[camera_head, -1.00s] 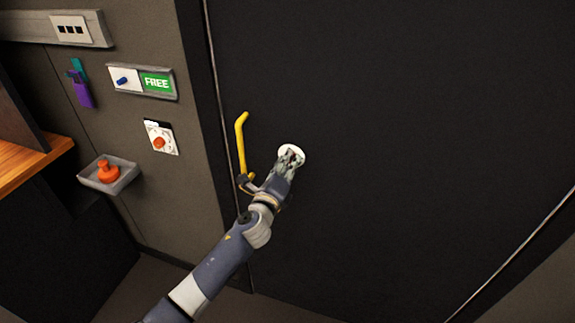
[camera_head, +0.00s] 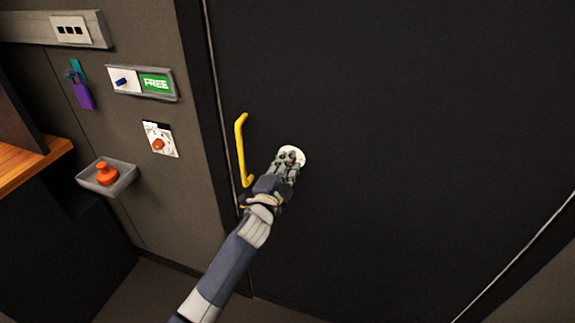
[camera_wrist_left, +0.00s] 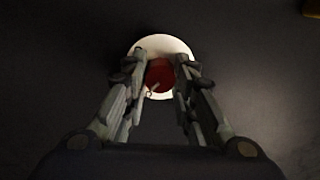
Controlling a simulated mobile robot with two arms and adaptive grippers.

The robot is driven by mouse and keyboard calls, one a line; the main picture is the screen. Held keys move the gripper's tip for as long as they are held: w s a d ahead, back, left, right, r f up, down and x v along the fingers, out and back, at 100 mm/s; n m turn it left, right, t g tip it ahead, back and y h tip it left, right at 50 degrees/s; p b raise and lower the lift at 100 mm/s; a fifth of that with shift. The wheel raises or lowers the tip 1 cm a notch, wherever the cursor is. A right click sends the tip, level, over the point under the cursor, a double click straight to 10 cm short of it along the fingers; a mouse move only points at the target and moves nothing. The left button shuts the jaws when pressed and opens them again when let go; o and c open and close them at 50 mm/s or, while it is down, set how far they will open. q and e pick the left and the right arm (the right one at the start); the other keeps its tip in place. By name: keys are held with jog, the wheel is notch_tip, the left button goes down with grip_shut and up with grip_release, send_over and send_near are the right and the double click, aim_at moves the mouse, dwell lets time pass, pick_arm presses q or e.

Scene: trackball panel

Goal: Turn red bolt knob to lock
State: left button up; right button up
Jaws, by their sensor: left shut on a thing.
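The red bolt knob (camera_wrist_left: 160,74) sits on a round white plate (camera_wrist_left: 176,44) on the dark door (camera_head: 400,120). In the head view the white plate (camera_head: 298,153) shows beyond my fingertips, and the knob is mostly hidden behind them. My left gripper (camera_head: 289,163) reaches to the plate from below left. In the left wrist view my left gripper (camera_wrist_left: 160,76) has one finger on each side of the red knob and is shut on it. My right gripper is not in view.
A yellow door handle (camera_head: 240,150) stands just left of my left gripper. On the wall at left are a FREE sign panel (camera_head: 157,83), a white plate with an orange-red knob (camera_head: 160,139) and a grey tray (camera_head: 122,181) with an orange knob (camera_head: 106,173).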

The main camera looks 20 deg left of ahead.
pick_arm(q)
jog(key=shift+n, duration=1.8)
jog(key=shift+f, duration=0.1)
jog(key=o, duration=1.1)
jog(key=s, duration=1.2)
jog(key=shift+a, duration=0.25)
